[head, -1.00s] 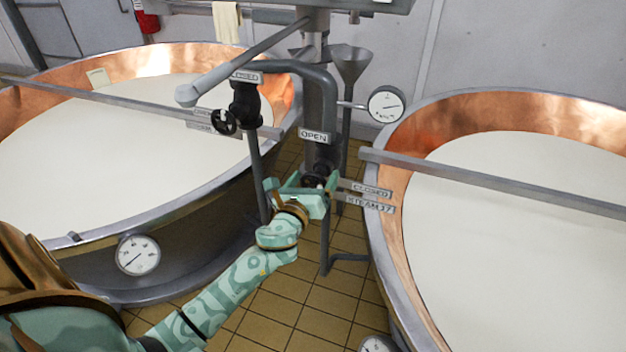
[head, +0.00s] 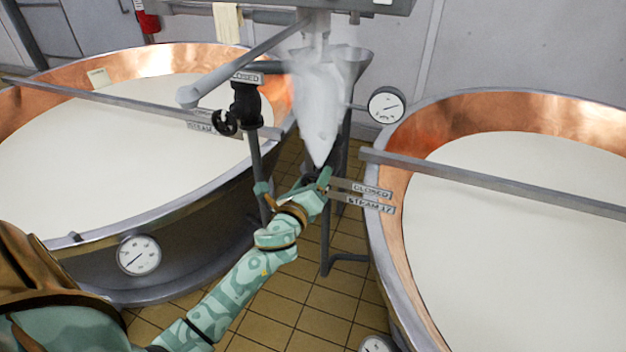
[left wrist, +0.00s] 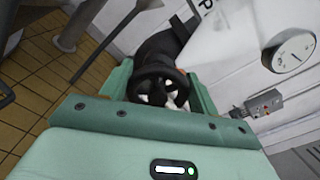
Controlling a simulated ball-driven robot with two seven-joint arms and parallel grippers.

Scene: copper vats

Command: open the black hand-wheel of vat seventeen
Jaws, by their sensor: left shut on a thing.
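The black hand-wheel (left wrist: 157,88) sits between the two green fingers of my left gripper (left wrist: 160,84) in the left wrist view. In the head view my left gripper (head: 318,184) is at the valve between the two vats, shut on this wheel and hiding most of it. The gripper is tilted. A "STEAM 17" plate (head: 370,205) and a "CLOSED" plate (head: 371,190) stand just right of it. A white plume of steam (head: 320,100) rises above the valve and hides the pipe behind. My right gripper is not in view.
The right copper vat (head: 480,115) and left copper vat (head: 150,62) hold white liquid. A grey bar (head: 480,182) crosses the right vat. Tiled floor (head: 270,310) shows between.

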